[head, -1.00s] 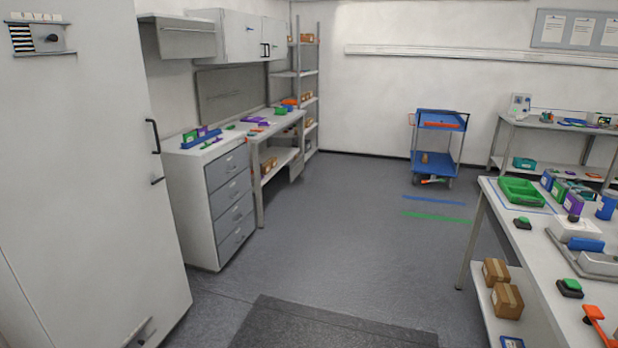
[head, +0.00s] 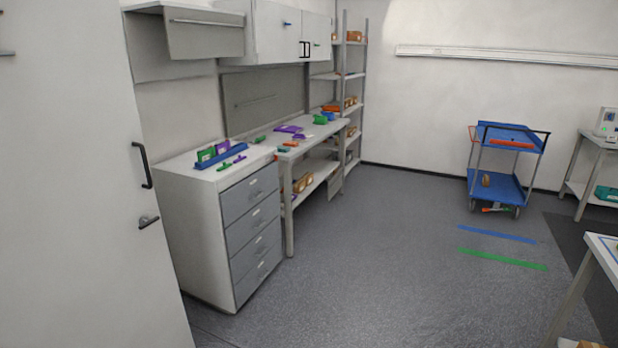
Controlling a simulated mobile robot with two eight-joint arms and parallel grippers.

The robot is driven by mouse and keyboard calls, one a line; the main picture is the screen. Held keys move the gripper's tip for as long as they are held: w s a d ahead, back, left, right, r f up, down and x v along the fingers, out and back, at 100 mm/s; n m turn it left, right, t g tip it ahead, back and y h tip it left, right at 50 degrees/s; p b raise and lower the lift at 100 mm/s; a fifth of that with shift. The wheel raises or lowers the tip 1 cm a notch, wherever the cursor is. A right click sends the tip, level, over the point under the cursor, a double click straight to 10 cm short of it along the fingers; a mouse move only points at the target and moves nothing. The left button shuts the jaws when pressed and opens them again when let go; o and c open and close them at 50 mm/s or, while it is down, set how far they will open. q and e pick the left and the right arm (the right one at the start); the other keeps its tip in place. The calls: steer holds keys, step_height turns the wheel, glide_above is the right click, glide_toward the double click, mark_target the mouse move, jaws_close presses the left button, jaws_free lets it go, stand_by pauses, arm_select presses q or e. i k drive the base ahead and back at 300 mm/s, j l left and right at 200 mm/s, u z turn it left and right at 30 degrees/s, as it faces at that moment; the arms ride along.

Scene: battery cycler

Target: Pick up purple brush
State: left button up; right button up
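No purple brush can be told for certain at this distance. A small purple item (head: 240,158) lies on top of the drawer cabinet (head: 178,172), beside a small green item (head: 224,167). Another flat purple item (head: 289,129) lies on the workbench (head: 330,130) behind the cabinet, with a smaller purple piece (head: 299,136) near it. Either could be a brush; the shapes are too small to tell. Neither of my grippers is in view.
A blue holder (head: 213,160) with green and purple upright pieces stands on the cabinet. A tall white cupboard (head: 75,180) fills the left. A blue trolley (head: 500,187) stands at the back right. A white table (head: 603,250) edges in at right. The middle floor is clear.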

mark_target(297, 136)
steer(key=i, duration=1.1)
steer(key=i+l+u, duration=0.1)
steer(key=i, duration=0.95)
steer(key=i+l, duration=0.1)
steer(key=i, duration=1)
steer(key=i+z, duration=0.15)
steer(key=z, duration=0.2)
steer(key=i+z, duration=0.15)
steer(key=z, duration=0.6)
steer(key=u, duration=1.2)
steer(key=i+l+z, duration=0.25)
steer(key=i+z, duration=0.25)
steer(key=i, duration=0.25)
steer(key=i+l+z, duration=0.25)
steer(key=i, duration=0.5)
steer(key=i+z, duration=0.2)
steer(key=i, duration=0.55)
